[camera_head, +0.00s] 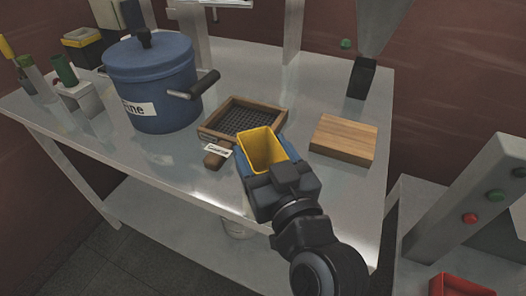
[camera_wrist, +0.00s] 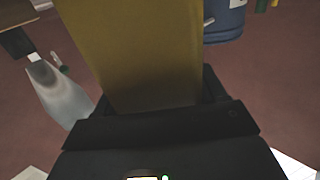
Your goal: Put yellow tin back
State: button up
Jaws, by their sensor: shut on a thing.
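The yellow tin (camera_head: 262,148) is an open-topped box held in front of the table in the head view, near the wooden tray. My gripper (camera_head: 262,172) is shut on it, with the tin's open top facing up and its inside looking empty. In the wrist view the tin (camera_wrist: 135,55) fills the upper middle, between the jaws of my gripper (camera_wrist: 155,105). The jaw tips are mostly hidden by the tin.
A blue lidded pot (camera_head: 152,85) stands left on the metal table (camera_head: 240,80). A wooden mesh tray (camera_head: 240,118) and a wooden block (camera_head: 343,139) lie near the tin. A red tray (camera_head: 458,285) is lower right.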

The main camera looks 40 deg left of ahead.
jog(key=shift+f, duration=0.2)
jog(key=o, duration=1.6)
jog(key=shift+s+d+r, duration=0.1)
jog(key=shift+r, duration=0.1)
jog(key=shift+b+v, duration=1.6)
jog(key=shift+v, duration=4.25)
